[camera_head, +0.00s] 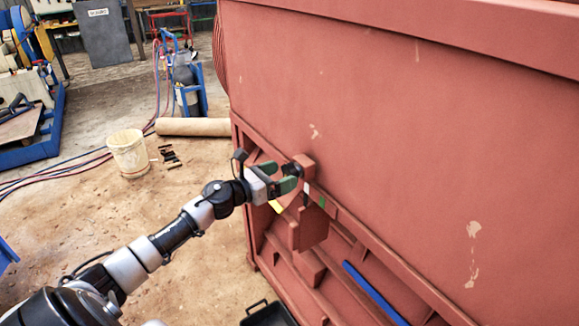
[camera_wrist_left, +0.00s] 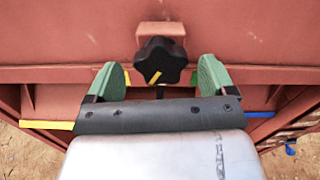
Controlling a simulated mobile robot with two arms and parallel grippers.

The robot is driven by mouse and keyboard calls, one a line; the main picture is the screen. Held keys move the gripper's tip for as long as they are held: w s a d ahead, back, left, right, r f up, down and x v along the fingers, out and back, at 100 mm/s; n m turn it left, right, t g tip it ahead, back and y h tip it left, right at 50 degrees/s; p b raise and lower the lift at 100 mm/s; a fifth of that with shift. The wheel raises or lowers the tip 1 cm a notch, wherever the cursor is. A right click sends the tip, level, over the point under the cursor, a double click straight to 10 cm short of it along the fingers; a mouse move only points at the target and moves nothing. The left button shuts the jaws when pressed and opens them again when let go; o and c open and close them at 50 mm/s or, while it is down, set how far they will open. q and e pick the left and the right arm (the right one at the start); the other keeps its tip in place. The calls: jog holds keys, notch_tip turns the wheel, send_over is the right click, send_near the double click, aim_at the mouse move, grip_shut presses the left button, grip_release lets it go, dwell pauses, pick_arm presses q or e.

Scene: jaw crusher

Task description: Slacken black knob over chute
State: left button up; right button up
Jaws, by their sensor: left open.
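The black knob (camera_wrist_left: 160,60) is a lobed star-shaped knob with a yellow mark on its face, mounted under a red block on the machine's red wall. It also shows in the head view (camera_head: 292,169), partly hidden by my gripper. My left gripper (camera_head: 281,175) is open, its green fingers spread. In the left wrist view, the fingertips (camera_wrist_left: 160,75) stand on either side of the knob's lower part with gaps between, not visibly touching it. The red chute structure (camera_head: 310,230) lies below the knob. My right gripper is not in view.
The large red crusher body (camera_head: 420,130) fills the right side. A blue bar (camera_head: 375,292) lies along its lower frame. A white bucket (camera_head: 128,153), a cardboard-coloured roll (camera_head: 193,127) and hoses are on the floor to the left. A black bin (camera_head: 268,314) is at the bottom.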

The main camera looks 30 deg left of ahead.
aim_at(286, 173)
pick_arm(q)
jog(key=shift+p+x, duration=0.35)
jog(key=shift+x, duration=1.15)
jog(key=c, duration=0.9)
